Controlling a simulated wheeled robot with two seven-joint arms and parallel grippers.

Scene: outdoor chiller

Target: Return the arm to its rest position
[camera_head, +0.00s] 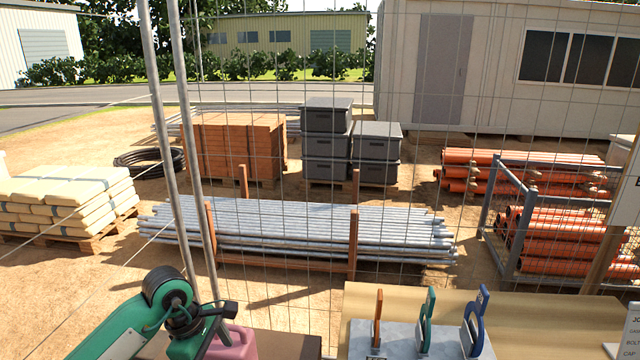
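A pink container (233,343) is beside the green equipment. At the bottom right, orange, green and blue handles (475,320) stand on a grey plate. A wire fence (200,200) stands close ahead. Beyond it lie grey pipes (300,225), crates and orange pipes (570,240).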

